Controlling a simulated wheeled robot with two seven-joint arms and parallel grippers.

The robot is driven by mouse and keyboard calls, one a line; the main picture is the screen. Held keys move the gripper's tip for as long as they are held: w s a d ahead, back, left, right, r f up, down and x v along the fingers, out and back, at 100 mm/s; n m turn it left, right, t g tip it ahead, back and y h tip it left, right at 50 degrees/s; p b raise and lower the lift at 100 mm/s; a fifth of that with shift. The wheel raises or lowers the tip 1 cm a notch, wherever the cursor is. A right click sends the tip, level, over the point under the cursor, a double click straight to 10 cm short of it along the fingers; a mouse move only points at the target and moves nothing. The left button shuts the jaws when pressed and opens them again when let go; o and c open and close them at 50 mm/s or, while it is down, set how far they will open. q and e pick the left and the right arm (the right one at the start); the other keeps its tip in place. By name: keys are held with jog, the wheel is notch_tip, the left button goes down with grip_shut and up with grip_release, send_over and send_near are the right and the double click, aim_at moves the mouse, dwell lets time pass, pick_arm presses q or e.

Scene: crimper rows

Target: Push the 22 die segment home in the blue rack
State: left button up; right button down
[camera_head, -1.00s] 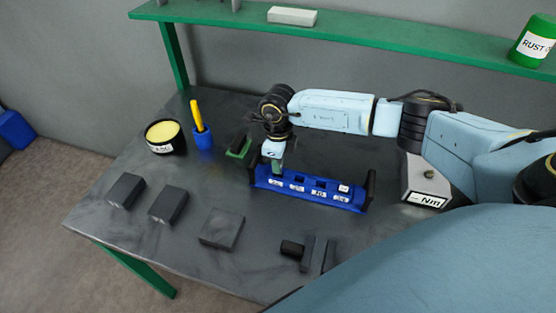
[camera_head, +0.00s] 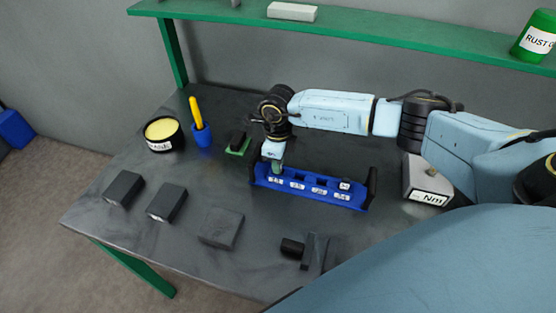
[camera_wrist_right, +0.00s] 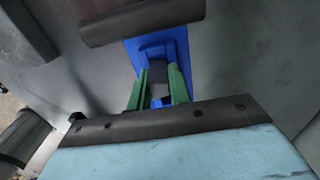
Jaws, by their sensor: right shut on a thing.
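The blue rack (camera_head: 310,190) lies on the dark bench, with a row of white labels on its front face that are too small to read. My right gripper (camera_head: 277,167) points down at the rack's left end. In the right wrist view its green fingers (camera_wrist_right: 159,88) are shut on a dark block (camera_wrist_right: 158,72), which I take to be the 22 die segment. The block is over or in a slot of the rack; how deep it sits is hidden by the fingers. The left gripper is not in view.
Dark blocks (camera_head: 166,203) lie at the bench's front left. A yellow-filled tin (camera_head: 163,134), a blue holder (camera_head: 202,136) with a yellow-handled tool and a green pad (camera_head: 238,146) stand left of the rack. A box marked Nm (camera_head: 427,185) stands right of it.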

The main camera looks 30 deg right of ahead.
jog(key=shift+f+b, duration=0.55)
jog(key=shift+f, duration=0.15)
jog(key=c, duration=1.2)
grip_release()
notch_tip(320, 180, up, 14)
jog(key=shift+f, duration=0.25)
